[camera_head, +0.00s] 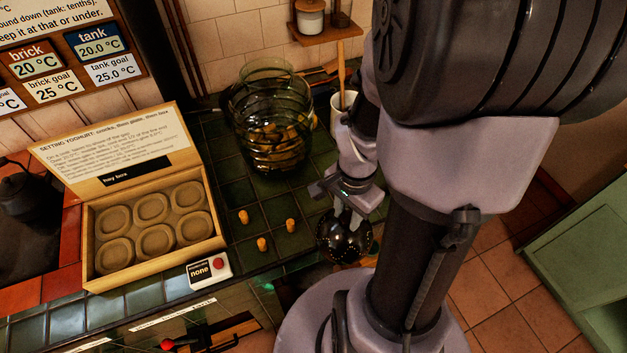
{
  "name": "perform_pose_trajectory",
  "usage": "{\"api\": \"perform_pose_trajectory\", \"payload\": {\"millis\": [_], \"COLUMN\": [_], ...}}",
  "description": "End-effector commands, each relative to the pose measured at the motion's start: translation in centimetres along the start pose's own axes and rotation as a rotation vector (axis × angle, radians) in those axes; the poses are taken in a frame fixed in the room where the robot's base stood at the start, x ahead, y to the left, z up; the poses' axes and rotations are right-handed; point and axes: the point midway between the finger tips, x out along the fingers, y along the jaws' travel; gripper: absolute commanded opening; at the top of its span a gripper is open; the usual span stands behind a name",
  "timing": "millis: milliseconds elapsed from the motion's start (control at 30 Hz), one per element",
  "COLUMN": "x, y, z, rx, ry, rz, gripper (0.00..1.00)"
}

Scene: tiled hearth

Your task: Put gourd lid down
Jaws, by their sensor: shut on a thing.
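My gripper (350,216) points down near the front edge of the green tiled counter. It is shut on a dark, rounded, speckled piece (345,243), which appears to be the gourd lid. The gourd lid hangs right below the fingers, to the right of several small orange-brown stubs (262,243). I cannot tell whether the lid touches the tiles. My arm hides part of the counter behind it. No separate gourd body is clear in view.
A ribbed glass jar (270,110) with brownish pieces inside stands behind. An open wooden box (155,285) with round hollows is at left, beside a small white device (209,270) reading "none". A white mug (343,108) stands back right. Green tiles (240,192) between jar and stubs are clear.

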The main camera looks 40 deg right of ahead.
Motion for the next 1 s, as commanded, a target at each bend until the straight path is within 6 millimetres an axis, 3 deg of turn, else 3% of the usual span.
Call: {"api": "perform_pose_trajectory", "payload": {"millis": [133, 500, 700, 833, 1000], "x": [0.3, 1.4, 1.6, 4.8, 5.0], "y": [-1.4, -10.7, -12.6, -12.4, -12.4], "z": [-1.2, -8.6, -10.2, -10.0, -10.0], "rx": [0.005, 0.004, 0.002, 0.004, 0.003], "ry": [0.000, 0.000, 0.000, -0.002, 0.000], "rz": [0.001, 0.000, 0.000, 0.003, 0.000], "gripper": [0.00, 0.00, 0.00, 0.00, 0.00]}}
